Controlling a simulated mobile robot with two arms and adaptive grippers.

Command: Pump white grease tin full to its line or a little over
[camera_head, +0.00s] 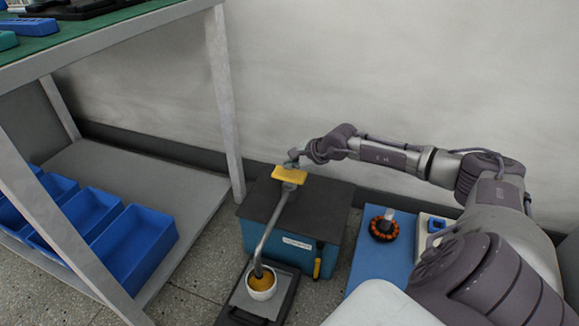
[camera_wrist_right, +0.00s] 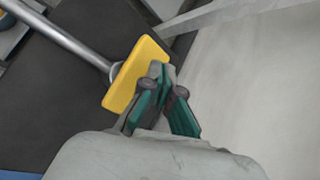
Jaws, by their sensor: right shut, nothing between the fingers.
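A white tin (camera_head: 261,284) stands on a dark tray at the front of a blue pump box (camera_head: 320,262) with a dark top. Yellow-orange grease (camera_head: 260,277) shows inside it; I cannot make out its line. A grey spout pipe (camera_head: 272,228) runs from the yellow pump pad (camera_head: 289,175) down to the tin. My right gripper (camera_head: 293,158) is at the pad's far edge. In the right wrist view the shut, empty green-padded fingers (camera_wrist_right: 166,100) are close beside the yellow pad (camera_wrist_right: 136,75); contact is unclear. My left gripper is out of view.
A shelf table (camera_head: 223,100) with blue bins (camera_head: 135,245) stands at left. A blue mat (camera_head: 385,258) with an orange-and-black round part (camera_head: 384,227) lies right of the pump box. A wall is close behind.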

